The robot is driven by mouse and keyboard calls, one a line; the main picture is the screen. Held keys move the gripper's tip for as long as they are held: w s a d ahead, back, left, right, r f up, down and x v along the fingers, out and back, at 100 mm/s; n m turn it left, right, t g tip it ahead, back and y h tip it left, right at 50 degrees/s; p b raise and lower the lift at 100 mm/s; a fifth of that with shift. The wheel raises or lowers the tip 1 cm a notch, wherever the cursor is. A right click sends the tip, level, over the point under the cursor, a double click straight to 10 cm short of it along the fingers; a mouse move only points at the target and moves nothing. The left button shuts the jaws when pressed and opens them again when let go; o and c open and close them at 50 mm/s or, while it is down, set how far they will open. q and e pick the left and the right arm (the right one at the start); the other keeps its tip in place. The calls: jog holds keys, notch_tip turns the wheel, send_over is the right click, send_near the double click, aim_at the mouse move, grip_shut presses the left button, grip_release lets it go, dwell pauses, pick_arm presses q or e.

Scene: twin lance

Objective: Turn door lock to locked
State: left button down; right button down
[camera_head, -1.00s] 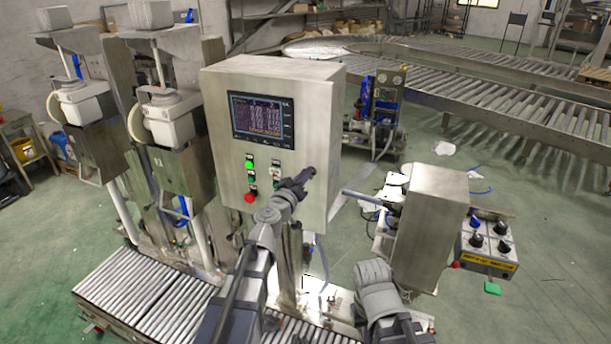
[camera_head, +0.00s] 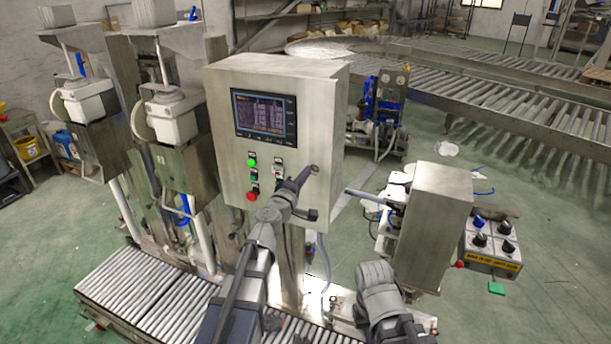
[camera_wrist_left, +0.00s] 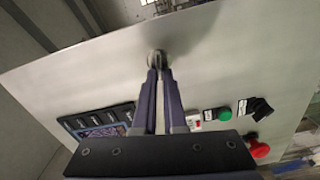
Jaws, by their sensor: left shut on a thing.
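A metal control cabinet (camera_head: 225,150) stands in front of me, its door facing me. The door lock (camera_wrist_left: 157,56) is a small round grey piece on the door in the left wrist view. My left gripper (camera_head: 312,170) reaches the right side of the door; in the left wrist view its two purple fingers (camera_wrist_left: 158,72) close on the lock. The fingertips cover part of the lock, so its exact angle cannot be read. In the head view the lock is hidden behind the gripper. Only my right arm shows at the lower middle; its gripper is out of view.
The door carries a screen (camera_head: 264,117), a lit green button (camera_head: 252,162) and a red button (camera_head: 252,196) near my left wrist. A smaller metal box (camera_head: 433,225) stands to the right. A roller conveyor (camera_head: 135,300) runs below left.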

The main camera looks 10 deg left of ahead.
pick_arm(q)
jog(key=shift+f+n, duration=0.1)
jog(key=shift+n, duration=0.9)
jog(key=c, duration=1)
grip_release()
jog(key=s, duration=0.2)
jog(key=s+a, duration=0.1)
jog(key=s, duration=0.4)
jog(key=shift+s+a, duration=0.3)
jog(key=shift+s, duration=0.05)
jog(key=shift+d, duration=0.1)
